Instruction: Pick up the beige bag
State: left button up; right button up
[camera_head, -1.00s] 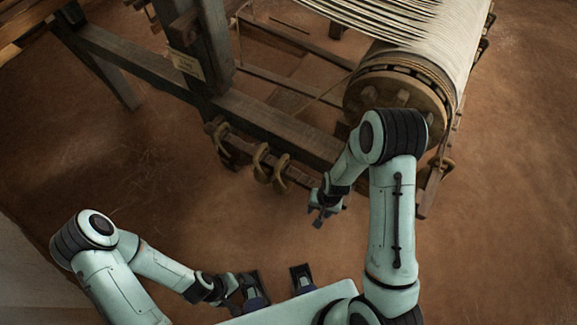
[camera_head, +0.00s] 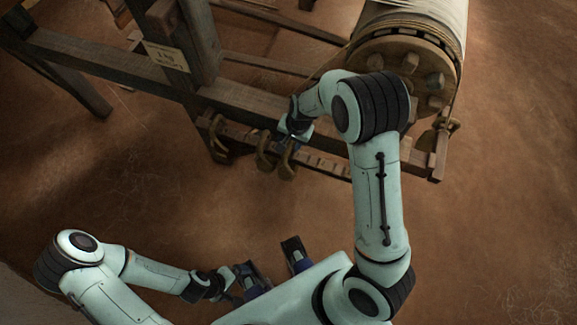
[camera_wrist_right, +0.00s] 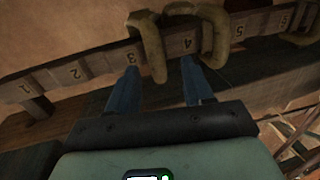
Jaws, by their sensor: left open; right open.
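No clear bag shape shows. Several curved beige-brown pieces hang on the numbered wooden rail (camera_wrist_right: 95,68) of the loom; I cannot tell whether one is the beige bag. In the right wrist view a curved beige-brown piece (camera_wrist_right: 150,46) hangs between the fingertips of my right gripper (camera_wrist_right: 159,68), which is open around or just in front of it. In the head view my right gripper (camera_head: 291,137) is at the rail, partly covering the pieces there. Another beige-brown piece (camera_head: 218,136) hangs further left. My left gripper (camera_head: 243,283) is open, low in the picture, away from the rail.
A round wooden beam end (camera_head: 405,70) wound with pale threads stands at the upper right, behind my right arm. Brown floor (camera_head: 130,190) is clear in front of the rail.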

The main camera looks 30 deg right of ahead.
aim_at(289, 144)
jog(key=f, duration=0.3)
jog(key=f+b, duration=0.1)
jog(key=shift+w+f, duration=0.35)
jog(key=shift+f, duration=0.05)
grip_shut()
dwell(1.0)
